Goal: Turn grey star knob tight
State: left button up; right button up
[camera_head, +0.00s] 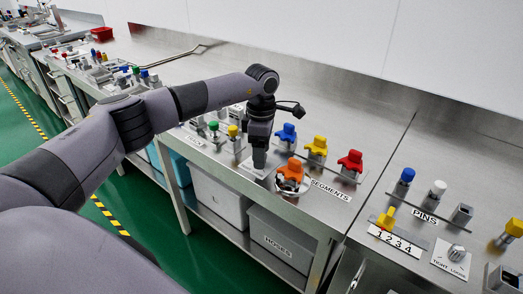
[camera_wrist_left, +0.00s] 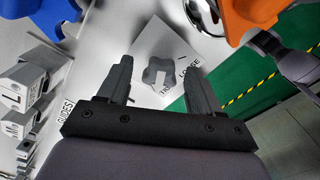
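The grey star knob (camera_wrist_left: 155,72) shows in the left wrist view, on a pale plate (camera_wrist_left: 182,90) with lettering, of which "LOOSE" can be made out. My left gripper (camera_wrist_left: 157,64) is open, with its fingers apart on either side of the knob in that view. I cannot tell how much height separates them from the knob. In the head view my left gripper (camera_head: 259,158) points down over the plate and hides the knob. My right gripper is not in view.
An orange-topped part (camera_head: 290,173) stands close to the right of my left gripper. Blue (camera_head: 287,132), yellow (camera_head: 318,145) and red (camera_head: 350,160) parts stand behind. Another grey knob (camera_head: 457,250) sits on a "TIGHT LOOSE" plate at far right.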

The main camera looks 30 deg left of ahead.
pick_arm(q)
notch_tip(320, 180, up, 7)
jog(key=shift+r+b, duration=0.1)
jog(key=shift+b, duration=0.2)
dwell(0.6)
